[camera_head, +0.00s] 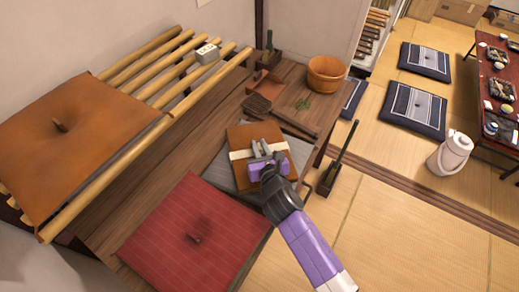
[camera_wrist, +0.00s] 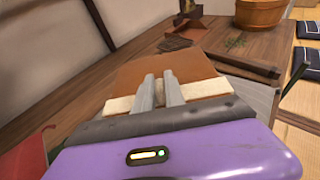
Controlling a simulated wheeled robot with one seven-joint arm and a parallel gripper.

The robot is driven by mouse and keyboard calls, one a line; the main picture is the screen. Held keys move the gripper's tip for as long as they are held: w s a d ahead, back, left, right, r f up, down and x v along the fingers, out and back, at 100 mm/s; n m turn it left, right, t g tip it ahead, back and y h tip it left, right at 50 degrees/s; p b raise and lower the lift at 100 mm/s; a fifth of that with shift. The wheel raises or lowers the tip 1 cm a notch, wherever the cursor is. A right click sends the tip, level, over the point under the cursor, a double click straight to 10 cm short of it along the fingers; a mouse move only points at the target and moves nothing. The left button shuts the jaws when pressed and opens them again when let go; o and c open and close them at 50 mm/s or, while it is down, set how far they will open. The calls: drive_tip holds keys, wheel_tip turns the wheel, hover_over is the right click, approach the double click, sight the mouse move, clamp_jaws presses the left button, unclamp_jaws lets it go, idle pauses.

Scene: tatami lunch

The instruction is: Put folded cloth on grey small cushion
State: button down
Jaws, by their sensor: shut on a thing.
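The folded cloth (camera_head: 243,136) is a brown-orange square with a cream band across it. My gripper (camera_head: 262,148) is shut on it near the band. In the wrist view, my two grey fingers (camera_wrist: 160,91) point away along the cloth (camera_wrist: 190,66), close together over the cream band. The grey small cushion (camera_head: 218,173) lies on the wooden platform under the cloth, and its striped edges show on the left and right. The cloth hides the cushion's middle. I cannot tell whether the cloth touches the cushion or is held just above it.
A red cushion (camera_head: 178,232) lies at the near left of the grey one. A slatted rack with an orange cushion (camera_head: 75,137) is at left. Tatami floor (camera_head: 385,235) is open at right.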

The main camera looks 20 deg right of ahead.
drive_tip(key=shift+f, duration=0.25)
drive_tip(key=shift+f, duration=0.15)
drive_tip(key=c, duration=1.4)
unclamp_jaws()
drive_tip(key=shift+r, duration=0.2)
drive_tip(key=shift+s, duration=0.35)
drive_tip(key=v, duration=1.1)
drive_tip(key=shift+s+a+r, duration=0.1)
drive_tip(key=shift+s, duration=0.05)
